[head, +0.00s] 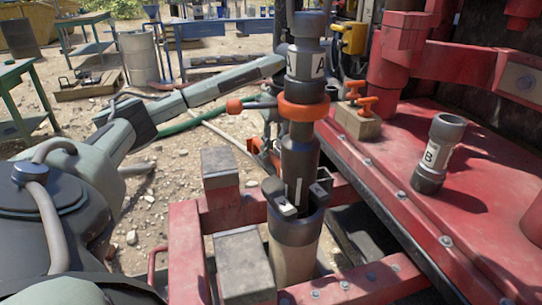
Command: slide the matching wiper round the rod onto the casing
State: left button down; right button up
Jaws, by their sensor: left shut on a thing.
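A dark upright rod (299,160) stands in the middle, its lower end inside the round casing (294,232). Dark wedge-like blocks sit at the casing's mouth. An orange ring (303,107) with an orange-knobbed side handle (235,105) is around the rod, well above the casing and apart from it. I cannot tell for sure whether this is the wiper. Above it is a dark cylinder marked A (306,64). My left gripper (284,53) is shut at the cylinder's left side; its fingers are mostly hidden. My right gripper is not in view.
A dark spool-shaped piece marked B (435,152) stands on the red deck (470,205) at right. An orange-handled fitting (361,98) rests on a wooden block (357,122). A red frame (188,250) with grey blocks borders the casing. Gravel ground lies left.

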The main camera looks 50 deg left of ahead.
pick_arm(q)
jog(key=shift+f, duration=0.45)
dwell(0.3)
jog(key=c, duration=1.4)
grip_release()
jog(key=shift+o, duration=0.2)
notch_tip(320, 180, up, 12)
jog(key=w, duration=0.2)
jog(key=shift+d, duration=0.3)
jog(key=shift+w+f, duration=0.15)
